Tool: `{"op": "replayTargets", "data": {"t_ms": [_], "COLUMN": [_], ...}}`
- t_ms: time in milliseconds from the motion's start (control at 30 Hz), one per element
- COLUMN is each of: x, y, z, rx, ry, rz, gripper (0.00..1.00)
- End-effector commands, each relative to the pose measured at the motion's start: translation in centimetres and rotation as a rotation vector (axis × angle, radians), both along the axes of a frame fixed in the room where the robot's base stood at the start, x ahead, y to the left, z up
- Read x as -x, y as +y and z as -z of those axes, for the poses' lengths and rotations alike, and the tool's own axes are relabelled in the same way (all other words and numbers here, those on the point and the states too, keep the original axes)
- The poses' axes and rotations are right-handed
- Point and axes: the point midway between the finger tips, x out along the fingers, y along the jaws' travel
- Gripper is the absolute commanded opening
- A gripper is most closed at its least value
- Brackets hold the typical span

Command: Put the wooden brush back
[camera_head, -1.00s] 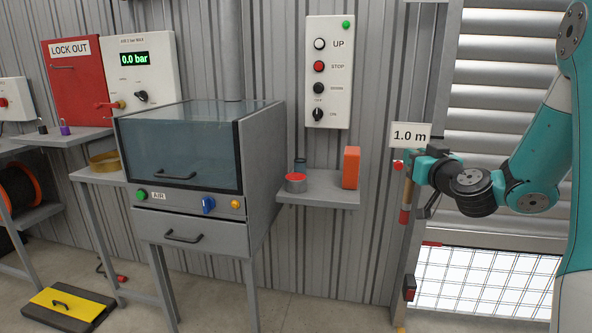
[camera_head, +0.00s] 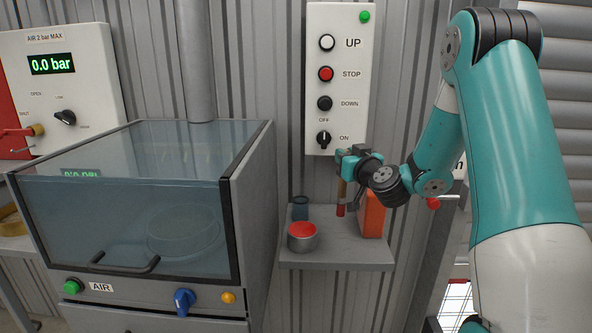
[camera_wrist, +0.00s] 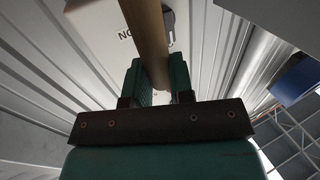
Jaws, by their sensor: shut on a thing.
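My gripper (camera_head: 345,163) is shut on the wooden brush (camera_head: 341,191), a slim brown handle with a red lower end. The brush hangs about upright above the small grey shelf (camera_head: 325,258), just left of the orange block. Whether its lower end touches anything is hard to tell. In the wrist view, the brown handle (camera_wrist: 150,38) runs between the two green fingers of my gripper (camera_wrist: 160,80), which hide part of it. A dark blue-grey cup (camera_head: 300,207) stands at the back left of the shelf.
A tin with red contents (camera_head: 302,237) stands at the shelf's front left. The orange block (camera_head: 373,215) stands at the right, close to my gripper. A button panel (camera_head: 340,80) hangs above. A clear-lidded cabinet (camera_head: 150,200) is at the left. The shelf's front middle is clear.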

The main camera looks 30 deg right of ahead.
Motion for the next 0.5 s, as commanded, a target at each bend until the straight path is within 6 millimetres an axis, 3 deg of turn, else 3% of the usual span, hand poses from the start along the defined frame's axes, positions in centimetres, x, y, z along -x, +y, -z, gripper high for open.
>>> {"op": "replayTargets", "data": {"t_ms": [33,500], "x": [-1.4,-10.8], "y": [0.7,3.7], "z": [-1.1,-1.0], "rx": [0.0,0.003], "ry": [0.002,0.0], "rz": [-0.007,-0.011], "gripper": [0.0,0.0]}}
